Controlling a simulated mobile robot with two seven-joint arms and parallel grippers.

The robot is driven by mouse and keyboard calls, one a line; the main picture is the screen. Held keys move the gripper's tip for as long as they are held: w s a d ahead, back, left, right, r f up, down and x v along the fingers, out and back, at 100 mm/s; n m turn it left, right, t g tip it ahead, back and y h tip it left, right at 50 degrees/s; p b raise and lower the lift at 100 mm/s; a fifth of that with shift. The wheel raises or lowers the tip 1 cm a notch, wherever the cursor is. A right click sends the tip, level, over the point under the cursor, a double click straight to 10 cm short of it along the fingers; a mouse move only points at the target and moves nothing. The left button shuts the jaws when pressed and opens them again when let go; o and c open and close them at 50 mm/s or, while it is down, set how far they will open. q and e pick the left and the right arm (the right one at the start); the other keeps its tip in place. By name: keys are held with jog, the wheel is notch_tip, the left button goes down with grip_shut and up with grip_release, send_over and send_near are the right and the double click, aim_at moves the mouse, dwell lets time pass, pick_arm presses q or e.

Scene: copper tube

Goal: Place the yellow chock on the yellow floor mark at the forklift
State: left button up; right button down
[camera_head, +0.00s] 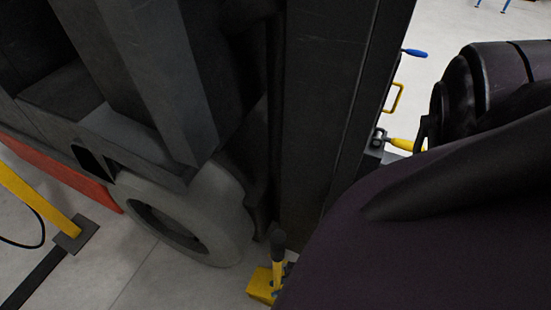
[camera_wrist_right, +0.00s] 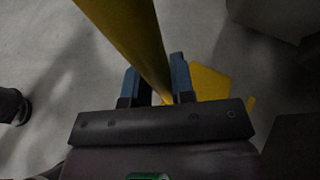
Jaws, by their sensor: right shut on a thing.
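The yellow chock (camera_head: 260,287) is at the floor in front of the forklift's grey wheel (camera_head: 190,222), in the lower middle of the head view. Its upright yellow handle with a black grip (camera_head: 278,243) rises above it. My right gripper (camera_wrist_right: 154,88) is shut on the handle, its blue fingers on either side of the yellow bar. The chock's yellow body (camera_wrist_right: 211,82) shows beyond the right finger. In the head view my arm hides most of this gripper. I cannot tell whether the chock touches the floor. No floor mark is clearly seen. My left gripper is not in view.
The dark forklift body and mast (camera_head: 325,120) fill the middle and upper left. A yellow post (camera_head: 38,205) on a dark foot stands at the left by a red panel (camera_head: 65,175). Yellow and blue handles (camera_head: 404,145) show at the right. Grey floor lies in front of the wheel.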

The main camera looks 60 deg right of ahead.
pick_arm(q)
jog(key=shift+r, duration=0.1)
pick_arm(e)
jog(key=shift+w+r, duration=0.1)
jog(key=shift+w, duration=0.1)
jog(key=c, duration=1)
grip_release()
jog(key=shift+s+f, duration=0.2)
jog(key=shift+o, duration=0.2)
jog(key=shift+r, duration=0.1)
pick_arm(q)
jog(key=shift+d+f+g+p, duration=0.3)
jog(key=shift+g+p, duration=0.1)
jog(key=shift+p, duration=0.55)
pick_arm(e)
jog(key=v, duration=1.2)
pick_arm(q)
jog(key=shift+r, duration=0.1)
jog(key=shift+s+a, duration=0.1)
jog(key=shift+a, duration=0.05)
pick_arm(e)
jog(key=shift+s+d, duration=0.1)
